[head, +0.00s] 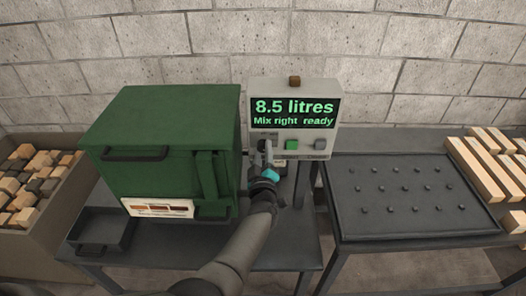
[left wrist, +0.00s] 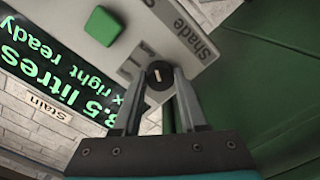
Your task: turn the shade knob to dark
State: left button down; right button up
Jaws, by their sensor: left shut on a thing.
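The shade knob (left wrist: 160,74) is a dark round knob with a pale pointer mark, on the face of a light grey control box (head: 257,92). The word "Shade" is printed beside it in the left wrist view. My left gripper (head: 266,150) reaches up to the lower left of the box and is shut on the knob; its two fingers (left wrist: 161,84) lie on either side of it. The fingers partly hide the small markings around the knob, so I cannot read its setting. My right gripper is not in view.
The box has a display (head: 294,113) reading "8.5 litres Mix right ready", a green button (head: 292,145) and a grey button (head: 319,145). A green cabinet (head: 165,110) stands close on the left. A dark studded tray (head: 400,222) and wooden slats (head: 474,170) lie right.

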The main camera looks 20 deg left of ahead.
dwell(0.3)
pick_arm(q)
jog(key=shift+c, duration=2.2)
grip_release()
jog(key=shift+s, duration=0.1)
